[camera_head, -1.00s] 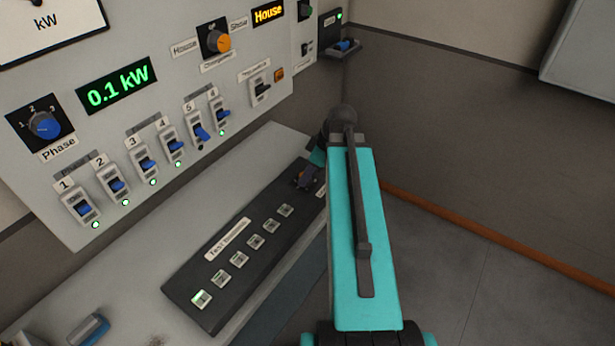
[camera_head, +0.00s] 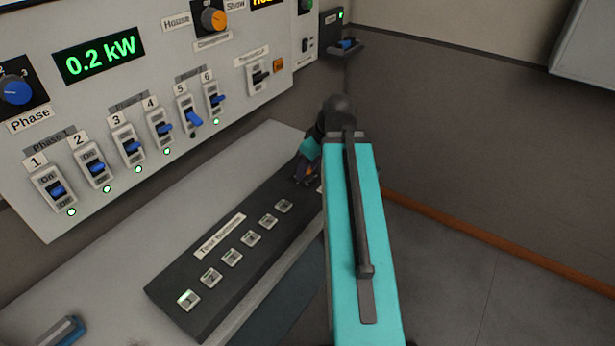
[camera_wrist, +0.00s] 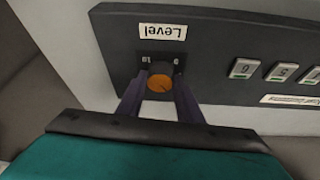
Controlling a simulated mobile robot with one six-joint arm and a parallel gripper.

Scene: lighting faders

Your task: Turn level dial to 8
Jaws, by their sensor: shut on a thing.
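The level dial (camera_wrist: 160,85) is an orange round knob with a dark pointer line, on the dark console below the white "Level" label (camera_wrist: 162,31) in the wrist view. The marks "10" and another digit show beside the dial, upside down. My gripper (camera_wrist: 159,90) has one dark finger on each side of the dial and is shut on it. In the head view my gripper (camera_head: 303,178) is at the far end of the console, small and partly hidden by my arm; the dial there is mostly covered.
The black console (camera_head: 170,290) carries several square buttons (camera_head: 232,257), one lit. Behind it the grey panel (camera_head: 120,215) holds numbered blue breakers (camera_head: 132,147), an orange knob (camera_head: 213,19) and a green readout of 0.2 kW (camera_head: 98,55). Open floor lies right of my arm.

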